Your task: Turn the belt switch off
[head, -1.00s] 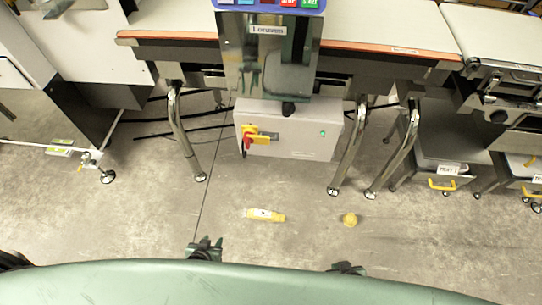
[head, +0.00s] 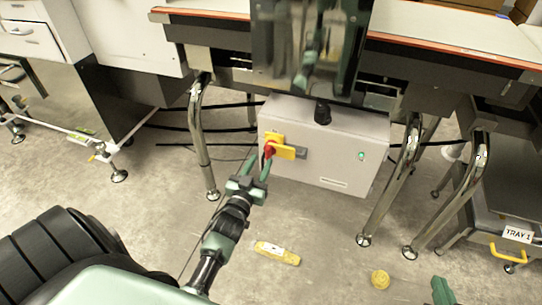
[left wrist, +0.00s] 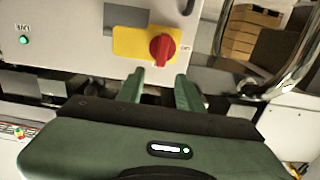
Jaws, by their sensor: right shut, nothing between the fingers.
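The belt switch is a red knob (head: 269,150) on a yellow plate (head: 285,151), on the front of a grey box (head: 330,150) under the belt. A green lamp (head: 361,155) on the box is lit. My left gripper (head: 257,168) is open, its two fingers pointing at the knob from below. In the left wrist view, the red knob (left wrist: 162,48) stands just beyond the open fingers (left wrist: 160,88), between their lines; contact cannot be told. My right gripper (head: 443,291) shows only partly at the bottom right edge, shut and away from the box.
A yellow marked object (head: 277,253) and a round yellow object (head: 380,279) lie on the floor. Metal legs (head: 201,140) stand on both sides of the box. A drawer labelled TRAY 1 (head: 517,234) is at the right. The floor before the box is mostly clear.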

